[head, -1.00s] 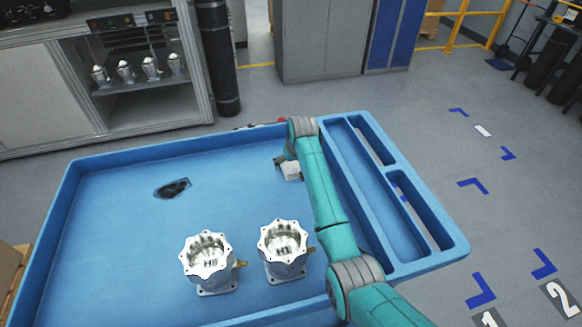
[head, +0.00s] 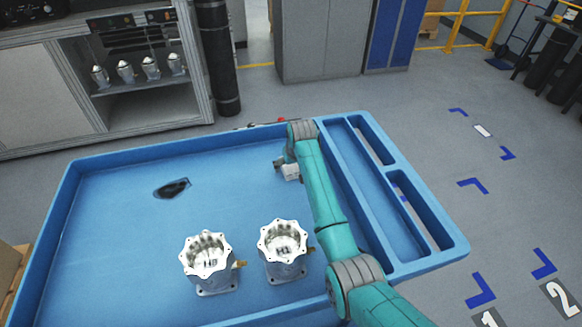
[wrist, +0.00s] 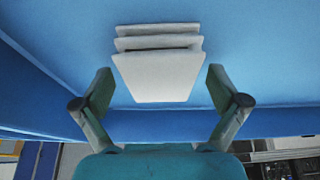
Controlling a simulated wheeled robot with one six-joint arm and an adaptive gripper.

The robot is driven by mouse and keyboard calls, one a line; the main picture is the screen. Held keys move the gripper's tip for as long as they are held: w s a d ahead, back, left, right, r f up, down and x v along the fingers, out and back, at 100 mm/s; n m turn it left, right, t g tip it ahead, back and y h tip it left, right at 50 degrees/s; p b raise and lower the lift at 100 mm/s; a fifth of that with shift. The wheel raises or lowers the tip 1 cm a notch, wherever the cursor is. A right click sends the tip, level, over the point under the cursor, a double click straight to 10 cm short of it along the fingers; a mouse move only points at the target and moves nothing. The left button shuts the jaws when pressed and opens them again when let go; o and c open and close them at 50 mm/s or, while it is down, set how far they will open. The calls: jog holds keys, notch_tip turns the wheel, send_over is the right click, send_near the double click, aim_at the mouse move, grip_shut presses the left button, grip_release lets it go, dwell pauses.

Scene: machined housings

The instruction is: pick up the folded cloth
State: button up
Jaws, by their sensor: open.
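The folded cloth (wrist: 158,75) is white and folded in several layers. In the wrist view it lies on the blue tray surface, just ahead of my gripper (wrist: 160,88), roughly centred between the two open fingers. In the head view the cloth (head: 291,172) is small and partly hidden by my arm, near the far right part of the tray (head: 120,160). My gripper (head: 282,162) is beside it there, and its fingers are hard to make out. Nothing is visibly held. I cannot tell whether the fingers touch the cloth.
Two metal housings, H0 (head: 208,264) and H1 (head: 284,250), stand near the tray's front. A dark object (head: 172,188) lies in the tray's left part. Long compartments (head: 372,190) run along the right side. The tray's middle is clear.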

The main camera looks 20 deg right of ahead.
jog(key=c, duration=1.2)
jog(key=shift+r, duration=0.1)
notch_tip(320, 180, up, 10)
jog(key=shift+r, duration=0.2)
